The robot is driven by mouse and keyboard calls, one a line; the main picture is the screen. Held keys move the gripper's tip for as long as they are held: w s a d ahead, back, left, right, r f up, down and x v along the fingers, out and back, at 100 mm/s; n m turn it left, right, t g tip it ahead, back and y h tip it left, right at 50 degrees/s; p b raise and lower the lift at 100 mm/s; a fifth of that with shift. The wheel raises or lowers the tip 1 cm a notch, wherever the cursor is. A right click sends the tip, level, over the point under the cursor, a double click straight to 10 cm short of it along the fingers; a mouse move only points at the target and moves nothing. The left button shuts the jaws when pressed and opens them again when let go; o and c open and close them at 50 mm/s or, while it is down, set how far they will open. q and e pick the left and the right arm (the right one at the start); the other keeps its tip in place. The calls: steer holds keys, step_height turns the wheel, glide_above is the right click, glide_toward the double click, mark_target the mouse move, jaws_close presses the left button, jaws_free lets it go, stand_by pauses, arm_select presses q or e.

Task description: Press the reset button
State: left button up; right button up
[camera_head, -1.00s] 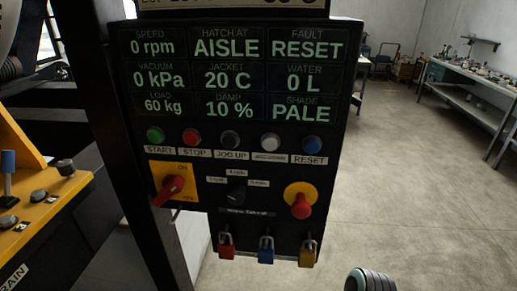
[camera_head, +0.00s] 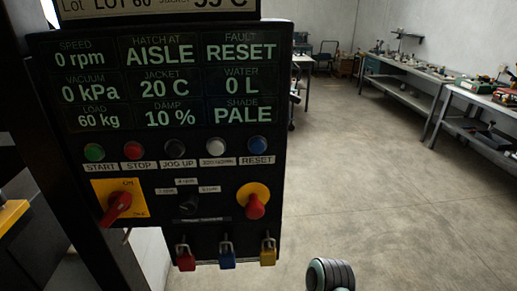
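The blue reset button (camera_head: 257,145) is on the dark control panel (camera_head: 272,185), above a label reading RESET, at the right end of a row of buttons. The panel's display shows FAULT RESET at top right. Left of the blue button are a white button (camera_head: 215,147), a black jog-up button (camera_head: 174,149), a red stop button (camera_head: 133,151) and a green start button (camera_head: 94,152). A dark ribbed rounded part of my arm (camera_head: 331,274) shows at the bottom, right of and below the panel. Neither gripper's fingers show.
A red rotary switch (camera_head: 117,205) on a yellow plate and a red emergency stop knob (camera_head: 255,206) sit below the buttons. Open concrete floor (camera_head: 390,200) lies to the right, with workbenches (camera_head: 410,85) beyond.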

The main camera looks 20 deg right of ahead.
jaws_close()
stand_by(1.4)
